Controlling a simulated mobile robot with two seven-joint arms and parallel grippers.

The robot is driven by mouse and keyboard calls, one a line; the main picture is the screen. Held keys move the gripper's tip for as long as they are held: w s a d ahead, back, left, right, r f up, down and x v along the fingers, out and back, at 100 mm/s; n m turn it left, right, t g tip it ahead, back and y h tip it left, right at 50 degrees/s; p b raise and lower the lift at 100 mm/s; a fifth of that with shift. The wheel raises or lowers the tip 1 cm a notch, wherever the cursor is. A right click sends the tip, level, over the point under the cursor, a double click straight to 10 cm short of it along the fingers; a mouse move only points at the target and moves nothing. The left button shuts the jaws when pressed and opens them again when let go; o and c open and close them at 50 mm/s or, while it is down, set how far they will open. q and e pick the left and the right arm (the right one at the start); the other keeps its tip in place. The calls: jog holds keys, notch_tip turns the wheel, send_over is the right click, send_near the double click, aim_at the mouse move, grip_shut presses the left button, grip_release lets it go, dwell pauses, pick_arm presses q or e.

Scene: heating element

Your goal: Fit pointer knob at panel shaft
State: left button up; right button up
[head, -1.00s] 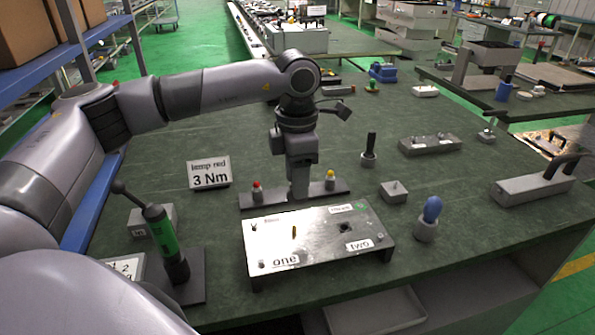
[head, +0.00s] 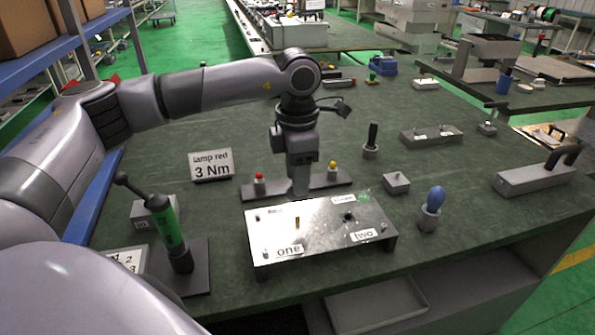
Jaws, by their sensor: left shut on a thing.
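The silver panel (head: 320,240) stands raised on the bench, with labels "one" and "two" on its face. A thin brass shaft (head: 297,222) sticks up from its left half, above "one". A small dark fitting (head: 348,216) sits on its right half. My left gripper (head: 299,190) points down just behind the panel's back edge, at the middle of a dark strip (head: 331,190) between a red-topped and a yellow-topped piece. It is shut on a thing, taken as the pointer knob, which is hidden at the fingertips. My right gripper is out of view.
A green-handled tool (head: 167,222) leans in a stand at the left. A "lamp red 3 Nm" sign (head: 212,166) stands behind it. A blue-topped tool (head: 432,207) stands right of the panel; a small grey block (head: 396,183) is behind it. Bench is clear between these.

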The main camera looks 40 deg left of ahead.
pick_arm(q)
jog(key=b, duration=0.3)
send_over(297, 216)
jog(key=shift+f, duration=2.3)
jog(key=shift+f+b, duration=1.15)
jog(key=shift+f, duration=0.5)
jog(key=o, duration=1.1)
jog(key=shift+w, duration=0.1)
jog(key=shift+r, duration=3.6)
